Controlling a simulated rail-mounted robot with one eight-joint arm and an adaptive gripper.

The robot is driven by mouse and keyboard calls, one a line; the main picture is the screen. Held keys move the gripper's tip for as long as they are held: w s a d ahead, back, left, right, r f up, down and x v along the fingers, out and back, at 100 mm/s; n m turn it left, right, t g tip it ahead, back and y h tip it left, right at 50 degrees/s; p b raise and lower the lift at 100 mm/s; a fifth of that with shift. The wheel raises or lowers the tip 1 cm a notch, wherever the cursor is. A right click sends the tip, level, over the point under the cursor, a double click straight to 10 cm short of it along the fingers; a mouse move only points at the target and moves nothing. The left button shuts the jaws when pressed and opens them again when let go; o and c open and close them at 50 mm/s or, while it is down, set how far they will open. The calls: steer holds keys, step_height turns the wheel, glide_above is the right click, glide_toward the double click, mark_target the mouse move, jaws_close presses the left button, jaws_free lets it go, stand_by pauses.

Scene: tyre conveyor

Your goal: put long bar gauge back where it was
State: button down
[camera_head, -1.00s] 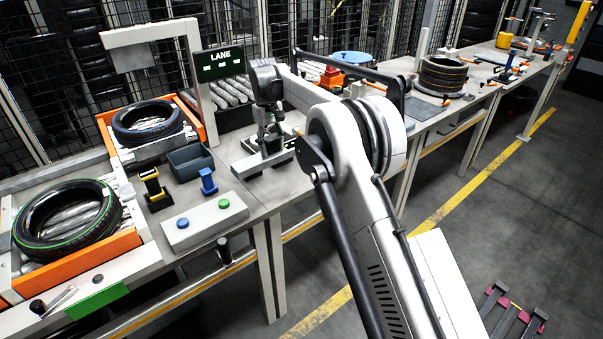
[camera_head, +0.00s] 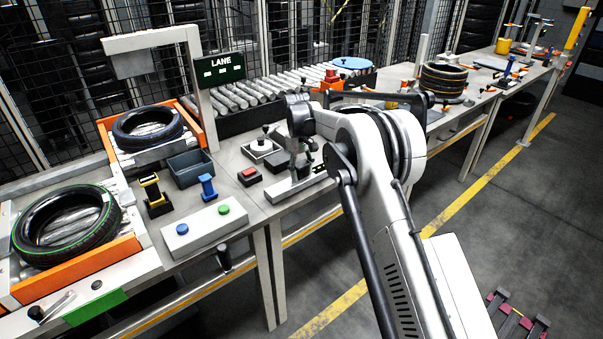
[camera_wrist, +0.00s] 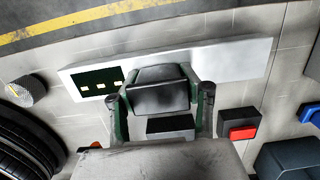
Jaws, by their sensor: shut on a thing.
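The long bar gauge (camera_wrist: 235,59) is a pale bar with a dark green panel at one end, crossing the wrist view. In the head view the bar (camera_head: 287,191) lies level at the front part of the middle table, partly behind my wrist. My gripper (camera_wrist: 160,103) is shut on the dark block at the bar's middle, a finger on either side. In the head view my gripper (camera_head: 297,170) is above the bar, with its fingertips hard to make out. I cannot tell whether the bar touches the table.
A red-topped black box (camera_head: 249,176) and a white square base with a black knob (camera_head: 262,148) stand close by. A grey bin (camera_head: 190,168), a blue stand (camera_head: 208,187) and a two-button panel (camera_head: 203,226) are at left. The roller lane (camera_head: 240,95) is behind.

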steer(key=shift+f, duration=0.15)
steer(key=shift+f, duration=0.2)
steer(key=c, duration=1)
jaws_free()
steer(key=shift+c, duration=0.2)
